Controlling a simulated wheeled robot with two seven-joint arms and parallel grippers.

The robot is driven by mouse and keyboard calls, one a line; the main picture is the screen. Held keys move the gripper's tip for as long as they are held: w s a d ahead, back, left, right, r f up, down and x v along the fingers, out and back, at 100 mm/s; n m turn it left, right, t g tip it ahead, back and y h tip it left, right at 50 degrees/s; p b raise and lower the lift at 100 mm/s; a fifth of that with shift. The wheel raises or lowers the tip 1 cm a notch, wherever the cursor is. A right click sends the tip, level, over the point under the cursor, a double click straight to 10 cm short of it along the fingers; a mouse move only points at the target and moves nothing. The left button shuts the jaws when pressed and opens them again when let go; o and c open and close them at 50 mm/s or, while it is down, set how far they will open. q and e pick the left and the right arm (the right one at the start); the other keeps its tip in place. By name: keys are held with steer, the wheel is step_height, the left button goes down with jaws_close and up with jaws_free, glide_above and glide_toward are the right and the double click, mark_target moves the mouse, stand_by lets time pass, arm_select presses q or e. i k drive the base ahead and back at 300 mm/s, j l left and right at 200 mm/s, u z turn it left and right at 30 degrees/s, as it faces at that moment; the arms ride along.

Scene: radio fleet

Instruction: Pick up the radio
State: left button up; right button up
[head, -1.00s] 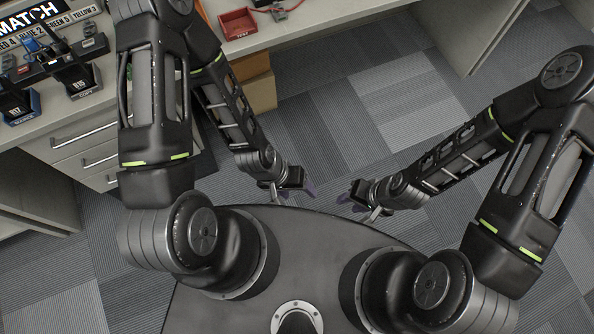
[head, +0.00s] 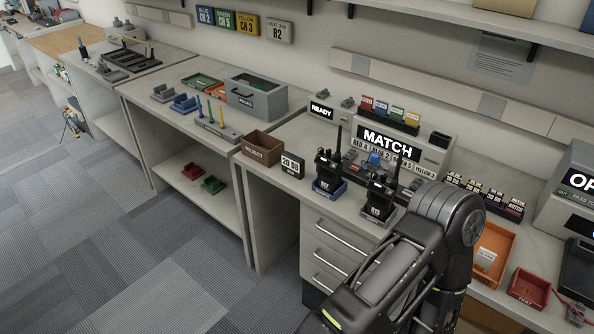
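Two black handheld radios with antennas stand upright on the workbench. The left radio (head: 328,168) stands in a blue-edged base. The right radio (head: 379,194) stands in a dark base, just beyond my arm links. Its label is too small to read surely. One of my arms fills the lower right, below and right of the radios, and covers part of the bench front. Neither of my grippers is in view.
A MATCH sign (head: 388,146) stands behind the radios. A brown REJECT box (head: 262,148) and a small display (head: 292,165) are to their left. An orange tray (head: 491,253) and red TEST tray (head: 528,288) are to the right. Open carpet lies lower left.

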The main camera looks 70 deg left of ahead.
mark_target(329, 179)
steer(key=u, duration=2.05)
steer(key=j+z, duration=0.1)
steer(key=z, duration=0.95)
steer(key=k+j+z, duration=0.15)
steer(key=j+z, duration=0.25)
steer(key=k+j+z, duration=0.2)
steer(key=j+z, duration=0.2)
steer(key=k+j+z, duration=0.25)
steer(key=z, duration=0.15)
steer(key=k+j+z, duration=0.1)
steer(key=k+j, duration=0.5)
steer(key=k, duration=0.1)
